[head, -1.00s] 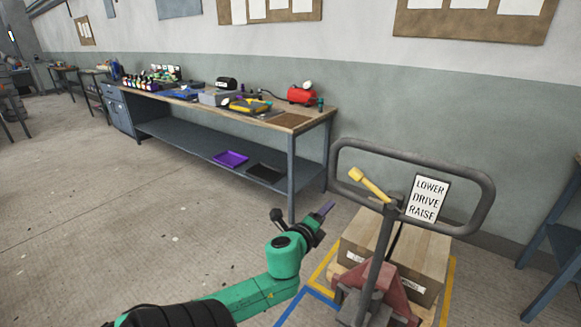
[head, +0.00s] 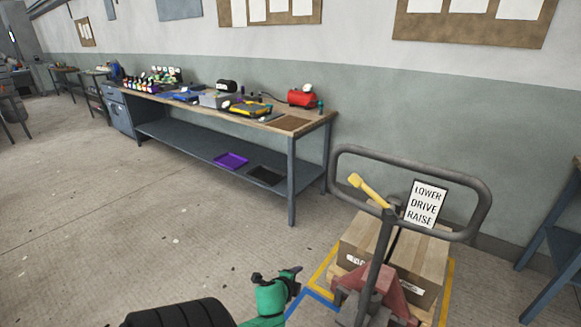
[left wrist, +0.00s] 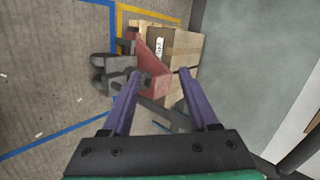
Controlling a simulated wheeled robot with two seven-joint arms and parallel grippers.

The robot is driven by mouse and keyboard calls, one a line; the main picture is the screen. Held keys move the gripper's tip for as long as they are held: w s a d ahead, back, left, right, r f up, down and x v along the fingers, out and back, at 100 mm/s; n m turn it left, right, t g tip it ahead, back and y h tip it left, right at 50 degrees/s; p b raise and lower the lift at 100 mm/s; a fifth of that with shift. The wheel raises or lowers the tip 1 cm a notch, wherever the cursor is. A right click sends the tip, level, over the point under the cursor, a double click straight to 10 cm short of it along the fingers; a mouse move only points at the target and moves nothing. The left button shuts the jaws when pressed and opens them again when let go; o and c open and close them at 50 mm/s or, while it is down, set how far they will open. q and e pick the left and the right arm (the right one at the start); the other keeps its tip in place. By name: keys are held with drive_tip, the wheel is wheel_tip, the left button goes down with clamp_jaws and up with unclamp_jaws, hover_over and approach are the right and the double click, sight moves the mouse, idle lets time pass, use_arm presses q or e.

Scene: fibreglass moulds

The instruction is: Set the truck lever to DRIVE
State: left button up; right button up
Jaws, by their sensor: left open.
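The pallet truck's handle is a grey loop (head: 487,200) on a post, at the right of the head view. Its yellow lever (head: 368,190) slants up and left inside the loop, its knob at the upper left. A sign (head: 425,204) beside it reads LOWER, DRIVE, RAISE from top to bottom. My left gripper (head: 295,279) is low and left of the handle, apart from the lever. In the left wrist view its two purple fingers (left wrist: 157,92) are spread with nothing held, and the truck's red body (left wrist: 150,75) shows beyond them. My right gripper is not in view.
A cardboard box (head: 425,262) sits on the truck behind the post. Blue and yellow floor tape (head: 318,296) runs beside it. A workbench (head: 290,185) with tools stands at the back left, and another blue bench (head: 553,245) at the right edge. The floor at left is clear.

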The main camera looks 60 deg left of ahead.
use_arm(q)
drive_tip(key=s+d+f+n+g, duration=0.1)
drive_tip(key=s+f, duration=0.2)
drive_tip(key=f, duration=0.2)
drive_tip(key=shift+s+d+f+h, duration=0.2)
drive_tip(key=shift+d+f+h, duration=0.05)
drive_tip(key=shift+f+h, duration=0.15)
